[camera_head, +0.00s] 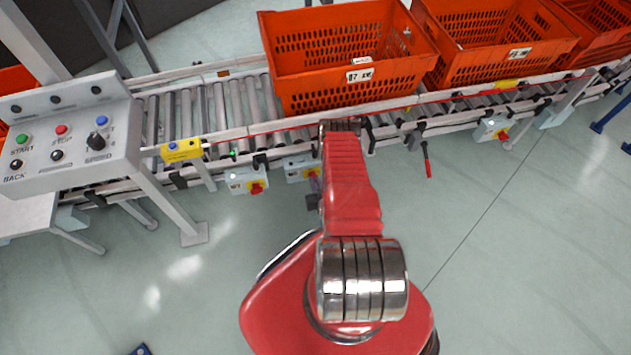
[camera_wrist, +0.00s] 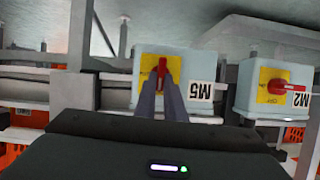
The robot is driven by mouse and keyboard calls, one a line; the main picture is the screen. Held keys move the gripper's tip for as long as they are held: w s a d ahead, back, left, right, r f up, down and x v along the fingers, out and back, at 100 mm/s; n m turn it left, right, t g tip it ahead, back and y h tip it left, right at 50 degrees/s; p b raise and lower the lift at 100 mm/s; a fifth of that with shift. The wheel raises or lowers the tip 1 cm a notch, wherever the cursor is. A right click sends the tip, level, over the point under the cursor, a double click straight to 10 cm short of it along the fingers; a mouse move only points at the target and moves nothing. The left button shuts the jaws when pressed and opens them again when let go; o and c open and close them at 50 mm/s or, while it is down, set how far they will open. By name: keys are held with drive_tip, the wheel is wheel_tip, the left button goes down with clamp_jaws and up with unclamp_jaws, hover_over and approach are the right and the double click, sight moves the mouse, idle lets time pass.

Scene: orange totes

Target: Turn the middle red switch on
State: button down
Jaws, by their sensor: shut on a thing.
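The middle switch box (camera_head: 298,168) is a pale box with a yellow plate, on the near side of the conveyor, partly hidden by my red arm in the head view. In the wrist view its red switch (camera_wrist: 162,68) stands vertical on the yellow plate of the labelled box (camera_wrist: 199,65). My gripper (camera_wrist: 163,88) is shut on this red switch, with a finger on each side of the handle. In the head view my gripper (camera_head: 314,187) shows only as a dark shape beside my arm. How far the handle has turned cannot be told from the head view.
A second switch box (camera_head: 243,176) stands just left, and also shows in the wrist view (camera_wrist: 252,70) with its red handle horizontal. A third box (camera_head: 490,129) is farther right. Orange totes (camera_head: 300,85) sit on the roller conveyor (camera_head: 240,103). A control panel (camera_head: 100,160) stands left.

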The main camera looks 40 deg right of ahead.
drive_tip(key=shift+w+d+r, duration=0.2)
drive_tip(key=shift+w+d, duration=0.05)
drive_tip(key=shift+s+d+f+m+t+y, duration=0.2)
drive_tip(key=shift+m+t+y, duration=0.45)
drive_tip(key=shift+m, duration=0.9)
drive_tip(key=shift+s+d+f+m+t+y, duration=0.1)
drive_tip(key=shift+d+f+m+t+y, duration=0.4)
drive_tip(key=shift+m, duration=1)
drive_tip(key=shift+s+d+r+m+t+y, duration=0.15)
drive_tip(key=shift+m+t+y, duration=0.65)
drive_tip(key=shift+m, duration=0.75)
drive_tip(key=shift+f, duration=0.1)
drive_tip(key=c, duration=1.8)
unclamp_jaws()
drive_tip(key=shift+w, duration=0.1)
drive_tip(key=shift+c, duration=0.2)
drive_tip(key=shift+a, duration=0.1)
drive_tip(key=shift+a+f, duration=0.1)
